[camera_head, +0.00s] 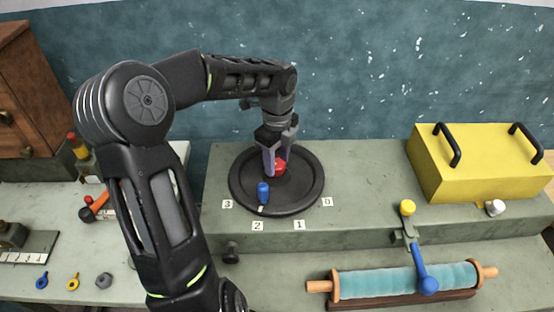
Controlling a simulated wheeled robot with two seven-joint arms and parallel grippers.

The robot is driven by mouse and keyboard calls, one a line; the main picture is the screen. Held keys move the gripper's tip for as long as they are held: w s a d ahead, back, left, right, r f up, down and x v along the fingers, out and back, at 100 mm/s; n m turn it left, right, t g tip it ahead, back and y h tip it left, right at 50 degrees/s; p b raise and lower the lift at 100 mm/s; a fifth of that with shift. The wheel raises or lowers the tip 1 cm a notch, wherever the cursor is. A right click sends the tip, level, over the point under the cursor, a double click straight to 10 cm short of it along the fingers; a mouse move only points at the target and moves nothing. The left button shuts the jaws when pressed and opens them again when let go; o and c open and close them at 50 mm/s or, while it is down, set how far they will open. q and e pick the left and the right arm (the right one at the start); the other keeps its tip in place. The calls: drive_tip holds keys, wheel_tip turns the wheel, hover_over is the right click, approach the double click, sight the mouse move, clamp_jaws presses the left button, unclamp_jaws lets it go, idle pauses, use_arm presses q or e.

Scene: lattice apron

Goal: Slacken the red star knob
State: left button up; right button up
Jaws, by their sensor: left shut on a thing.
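The red star knob (280,168) sits at the middle of a round dark plate (310,190) on the raised grey-green bench. My left gripper (274,165) points down over the plate, its fingers around the knob and shut on it. The fingers hide part of the knob. A blue peg-like handle (263,192) stands on the front part of the plate, just in front of the gripper. Number tiles 3 (227,204), 2 (257,226), 1 (299,225) and 0 (327,202) lie around the plate's front edge. My right gripper is not in view.
A yellow box with black handles (480,165) stands at the right. In front of it are a yellow-and-blue lever (416,250) and a teal roller (390,281). Small tools, including an orange-handled one (97,206), lie at the left. A dark knob (231,252) sticks out of the bench front.

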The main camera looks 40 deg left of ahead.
use_arm(q)
drive_tip(key=shift+n, duration=0.3)
drive_tip(key=n+b, duration=0.1)
drive_tip(key=n, duration=0.4)
drive_tip(key=n+b, duration=0.1)
drive_tip(key=n, duration=0.5)
drive_tip(key=shift+w+n+b, duration=0.1)
drive_tip(key=shift+n+b, duration=0.2)
drive_tip(key=shift+b, duration=0.1)
drive_tip(key=n+b, duration=0.1)
drive_tip(key=n, duration=1)
drive_tip(key=shift+a, duration=0.1)
drive_tip(key=o, duration=1.4)
